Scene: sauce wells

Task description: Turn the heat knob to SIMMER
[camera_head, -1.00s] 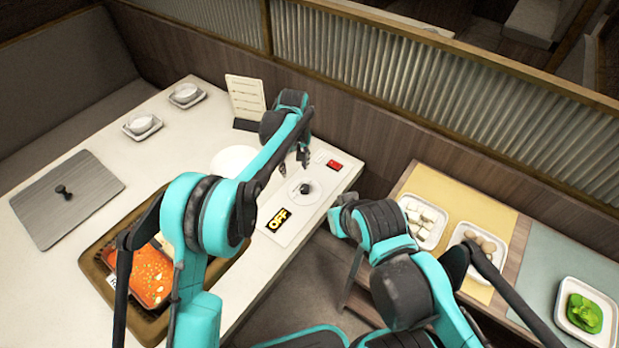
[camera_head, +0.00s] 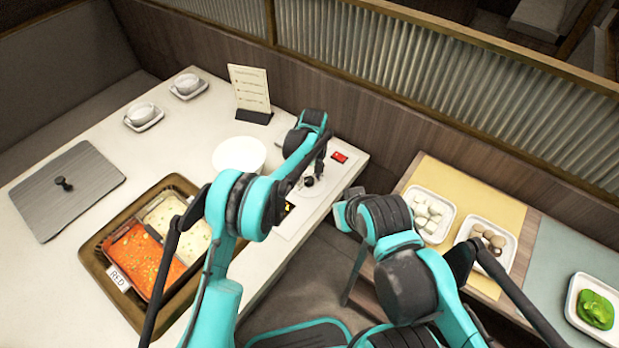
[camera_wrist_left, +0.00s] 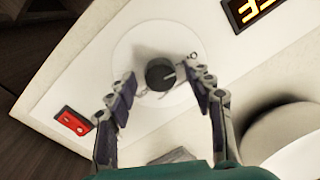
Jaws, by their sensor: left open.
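The heat knob (camera_head: 308,181) is a small dark round knob on a pale round plate at the table's right end. The display (camera_wrist_left: 252,8) with yellow characters is cut off at the edge.
A red switch (camera_head: 340,157) sits beyond the knob. The two-part soup pot (camera_head: 122,225) is at left. A side table (camera_head: 457,180) holds food trays.

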